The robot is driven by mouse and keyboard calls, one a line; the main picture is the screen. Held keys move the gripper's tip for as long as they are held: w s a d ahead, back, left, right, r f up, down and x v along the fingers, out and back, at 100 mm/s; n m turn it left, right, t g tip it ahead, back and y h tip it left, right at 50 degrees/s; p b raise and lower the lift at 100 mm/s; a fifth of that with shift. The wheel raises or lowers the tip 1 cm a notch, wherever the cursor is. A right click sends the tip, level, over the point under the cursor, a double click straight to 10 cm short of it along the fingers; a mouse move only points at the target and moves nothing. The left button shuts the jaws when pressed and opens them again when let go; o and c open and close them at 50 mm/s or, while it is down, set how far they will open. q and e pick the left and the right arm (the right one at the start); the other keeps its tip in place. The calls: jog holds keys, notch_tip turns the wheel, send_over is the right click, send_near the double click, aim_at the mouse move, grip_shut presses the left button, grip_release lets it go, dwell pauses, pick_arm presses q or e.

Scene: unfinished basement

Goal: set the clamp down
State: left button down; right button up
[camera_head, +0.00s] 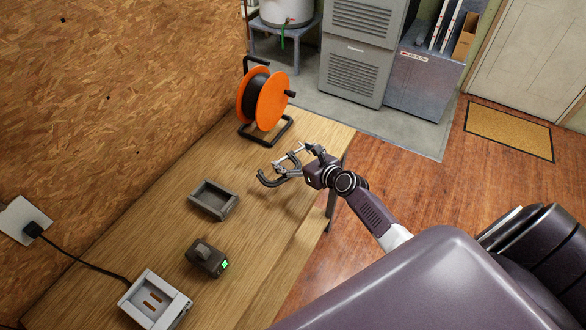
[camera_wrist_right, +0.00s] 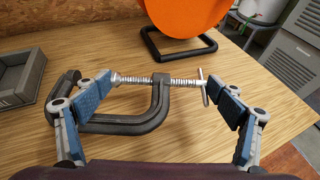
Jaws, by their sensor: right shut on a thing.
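The clamp is a dark C-shaped frame (camera_wrist_right: 130,126) with a silver threaded screw and a T-bar. My right gripper (camera_wrist_right: 163,98) is shut on it, with blue finger pads at either side of the clamp. In the head view the clamp (camera_head: 268,181) is in my right gripper (camera_head: 291,164), over the right part of the wooden workbench (camera_head: 165,230). It is low over the bench top; I cannot tell if it touches the wood. My left gripper is not in view.
An orange cable reel (camera_head: 264,98) stands at the bench's far end. A grey open tray (camera_head: 214,200) lies left of the clamp. A dark device with a green light (camera_head: 207,258) and a grey charger-like base (camera_head: 155,300) are nearer. Bare wood lies between tray and reel.

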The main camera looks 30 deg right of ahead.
aim_at(293, 165)
jog(key=shift+w+f+b, duration=0.1)
jog(key=shift+f+b, duration=1.3)
jog(key=shift+f, duration=0.65)
jog(key=shift+f, duration=0.2)
jog(key=o, duration=1.5)
jog(key=shift+r, duration=0.1)
jog(key=shift+s+r, duration=0.1)
jog(key=shift+s, duration=0.1)
jog(key=p+v, duration=0.2)
jog(key=v, duration=0.8)
jog(key=shift+s, duration=0.15)
jog(key=shift+v, duration=0.75)
